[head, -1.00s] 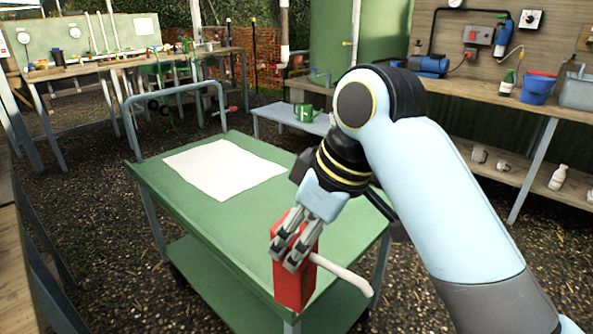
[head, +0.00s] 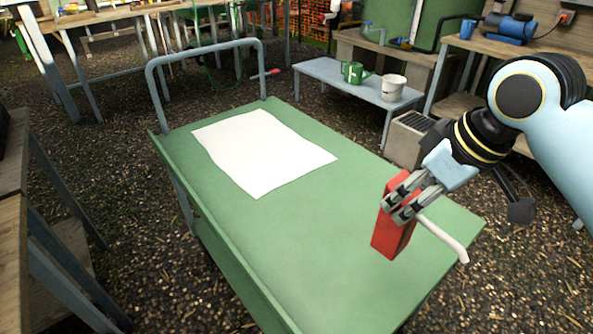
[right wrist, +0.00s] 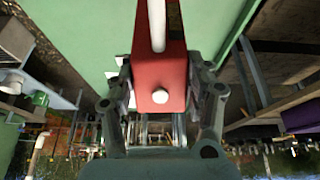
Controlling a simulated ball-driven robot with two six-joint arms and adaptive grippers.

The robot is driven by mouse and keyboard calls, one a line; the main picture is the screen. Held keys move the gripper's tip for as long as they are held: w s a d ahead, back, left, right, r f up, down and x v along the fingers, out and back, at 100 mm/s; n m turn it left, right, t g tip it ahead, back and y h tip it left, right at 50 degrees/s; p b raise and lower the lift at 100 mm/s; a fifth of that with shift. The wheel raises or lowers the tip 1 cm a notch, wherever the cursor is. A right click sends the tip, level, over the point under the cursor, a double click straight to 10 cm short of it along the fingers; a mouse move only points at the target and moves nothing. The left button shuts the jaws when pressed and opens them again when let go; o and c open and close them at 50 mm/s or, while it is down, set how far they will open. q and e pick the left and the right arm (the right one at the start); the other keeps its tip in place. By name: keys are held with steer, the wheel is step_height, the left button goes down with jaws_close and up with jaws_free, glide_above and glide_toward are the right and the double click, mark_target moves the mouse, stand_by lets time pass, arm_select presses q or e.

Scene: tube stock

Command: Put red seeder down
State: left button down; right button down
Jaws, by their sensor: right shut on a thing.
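The red seeder (head: 393,232) is a red box with a pale curved handle or spout sticking out to the lower right. My right gripper (head: 406,207) is shut on it, over the right part of the green cart top (head: 300,260). I cannot tell from the head view whether its base touches the cart. In the right wrist view the seeder (right wrist: 160,75) sits between the two fingers (right wrist: 160,100), with a white knob facing the camera. A white sheet (head: 262,150) lies flat on the cart's far left part. My left gripper is not in view.
The cart has a grey push rail (head: 205,55) at its far left end. A low bench (head: 345,82) behind it holds a green watering can (head: 355,72) and a white bucket (head: 393,87). The cart top between sheet and seeder is clear.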

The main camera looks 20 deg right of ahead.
steer(key=d+p, duration=0.1)
steer(key=d, duration=0.3)
steer(key=w+f+b, duration=0.2)
steer(key=w+f, duration=0.8)
steer(key=w, duration=0.1)
steer(key=shift+a+f+m, duration=0.3)
steer(key=shift+a+f, duration=0.1)
steer(key=shift+s+f, duration=0.1)
steer(key=c, duration=0.5)
jaws_free()
steer(key=p+v, duration=0.1)
steer(key=v, duration=1.1)
steer(key=shift+p, duration=0.3)
